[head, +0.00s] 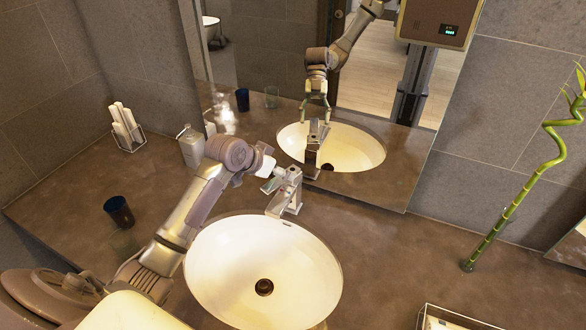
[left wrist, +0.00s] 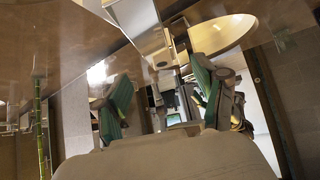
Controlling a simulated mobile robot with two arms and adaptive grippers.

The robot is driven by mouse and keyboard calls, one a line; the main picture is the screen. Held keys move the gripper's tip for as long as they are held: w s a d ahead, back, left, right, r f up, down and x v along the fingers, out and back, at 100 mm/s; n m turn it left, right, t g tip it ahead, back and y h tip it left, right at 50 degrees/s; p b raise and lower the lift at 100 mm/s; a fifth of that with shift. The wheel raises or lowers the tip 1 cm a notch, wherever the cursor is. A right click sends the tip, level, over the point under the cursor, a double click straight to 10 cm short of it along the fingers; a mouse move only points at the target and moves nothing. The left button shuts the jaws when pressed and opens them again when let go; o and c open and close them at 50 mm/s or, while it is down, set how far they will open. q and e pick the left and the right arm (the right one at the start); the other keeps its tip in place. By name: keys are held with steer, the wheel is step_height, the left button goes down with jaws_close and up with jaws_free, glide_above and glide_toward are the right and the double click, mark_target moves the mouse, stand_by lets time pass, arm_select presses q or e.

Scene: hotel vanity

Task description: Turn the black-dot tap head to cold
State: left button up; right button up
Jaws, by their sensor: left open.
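The chrome tap (head: 284,198) stands at the back rim of the white oval basin (head: 225,262), in front of the mirror. Its lever head (head: 292,173) is at the top; I cannot make out a black dot on it. My left gripper (head: 269,178) is close beside the tap head on its left, its fingers partly hard to separate from the chrome. In the left wrist view my left gripper (left wrist: 160,72) has its green-padded fingers apart, with the chrome tap (left wrist: 150,40) ahead near the gap. I cannot tell whether they touch. My right gripper is not in view.
A soap bottle (head: 191,147), a dark blue cup (head: 119,211) and a wire holder with white rolls (head: 127,128) stand on the left counter. The mirror (head: 395,150) is close behind the tap. A bamboo stem (head: 510,210) and a tray (head: 455,318) are at right.

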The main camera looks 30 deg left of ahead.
arm_select(q)
steer(key=p+x, duration=0.1)
steer(key=x, duration=0.5)
steer(key=shift+w+d, duration=0.1)
steer(key=shift+w+d+f, duration=0.1)
steer(key=shift+w+f, duration=0.25)
steer(key=shift+f, duration=0.05)
steer(key=shift+c, duration=0.2)
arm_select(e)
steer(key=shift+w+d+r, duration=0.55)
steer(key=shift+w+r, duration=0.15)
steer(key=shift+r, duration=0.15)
arm_select(q)
jaws_close()
